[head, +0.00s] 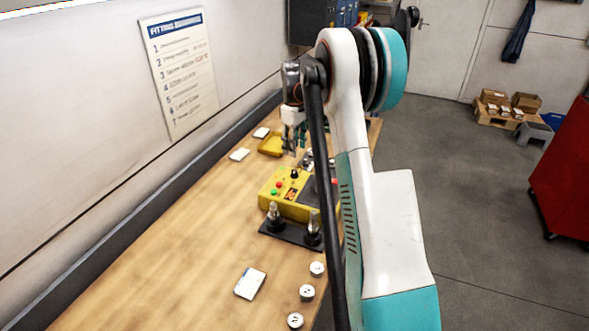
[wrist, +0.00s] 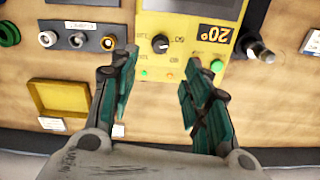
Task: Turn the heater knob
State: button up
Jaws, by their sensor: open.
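The heater is a yellow box (head: 270,207) on the wooden bench in the head view, with red and green buttons and a small display. Its black knob (head: 294,173) is on the top face. In the wrist view the heater's yellow panel (wrist: 176,25) shows the round black knob (wrist: 160,43) with a white pointer mark, and a display reading 20°. My gripper (wrist: 162,60) is open, with its teal fingers to either side of the knob's line and the knob just beyond the tips. No contact with the knob shows. My gripper (head: 296,140) hangs above the bench near the heater.
A black stand with upright metal posts (head: 273,211) is beside the heater. A yellow tray (wrist: 36,101) lies to the left in the wrist view, below a dark strip of round sockets (wrist: 76,41). Cards and round white pieces lie on the bench (head: 190,250).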

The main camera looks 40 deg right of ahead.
aim_at(294, 171)
notch_tip(294, 171, down, 10)
jog(key=shift+f+b, duration=0.1)
jog(key=shift+b, duration=0.6)
grip_shut()
